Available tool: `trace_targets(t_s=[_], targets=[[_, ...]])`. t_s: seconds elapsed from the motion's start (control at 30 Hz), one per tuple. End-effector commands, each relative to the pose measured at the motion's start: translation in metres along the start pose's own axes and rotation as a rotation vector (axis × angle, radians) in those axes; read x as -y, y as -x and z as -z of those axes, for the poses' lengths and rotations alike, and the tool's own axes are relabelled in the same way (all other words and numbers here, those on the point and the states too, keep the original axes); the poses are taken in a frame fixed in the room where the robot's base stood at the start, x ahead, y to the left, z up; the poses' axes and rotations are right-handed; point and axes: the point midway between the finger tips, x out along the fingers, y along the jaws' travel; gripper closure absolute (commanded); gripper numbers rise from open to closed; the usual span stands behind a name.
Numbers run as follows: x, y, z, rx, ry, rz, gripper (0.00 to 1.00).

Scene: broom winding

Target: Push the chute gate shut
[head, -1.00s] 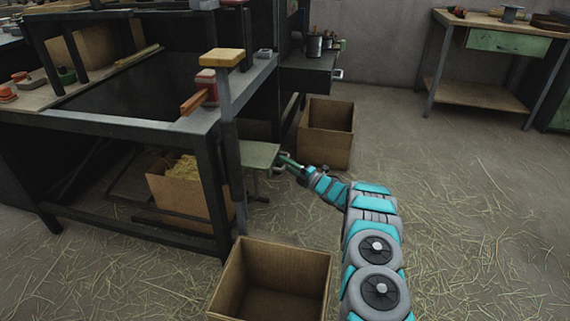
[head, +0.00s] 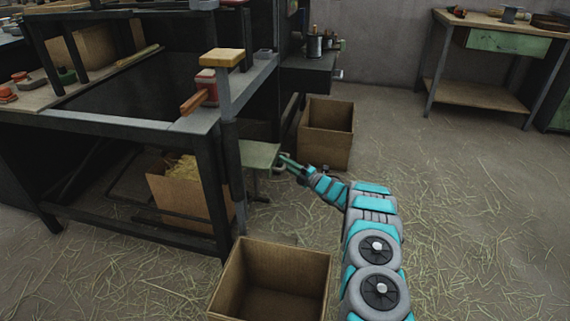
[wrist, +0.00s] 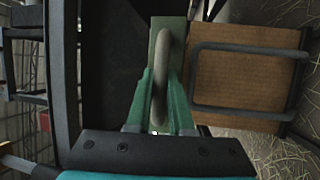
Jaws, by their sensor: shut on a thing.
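The chute gate (head: 259,154) looks like a pale green plate sticking out from the side of the dark bench frame. In the wrist view its green face (wrist: 172,28) carries a grey loop handle (wrist: 163,45). My gripper (head: 283,159) is at the plate's right edge. In the wrist view my gripper's green fingers (wrist: 162,88) are closed around the handle, one on each side.
An open cardboard box (head: 327,132) stands behind my gripper, another (head: 272,250) in front. A box of straw (head: 190,190) sits under the bench (head: 150,121). The straw-strewn floor (head: 460,190) on the right is clear.

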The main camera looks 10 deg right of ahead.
Motion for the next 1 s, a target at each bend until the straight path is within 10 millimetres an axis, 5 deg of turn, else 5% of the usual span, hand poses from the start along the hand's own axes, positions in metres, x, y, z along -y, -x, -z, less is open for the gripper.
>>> trace_targets(t_s=[0.37, 1.0], targets=[[0.003, -0.007, 0.004, -0.002, -0.001, 0.002, 1.0], [0.026, -0.126, 0.053, -0.004, 0.001, -0.002, 1.0]])
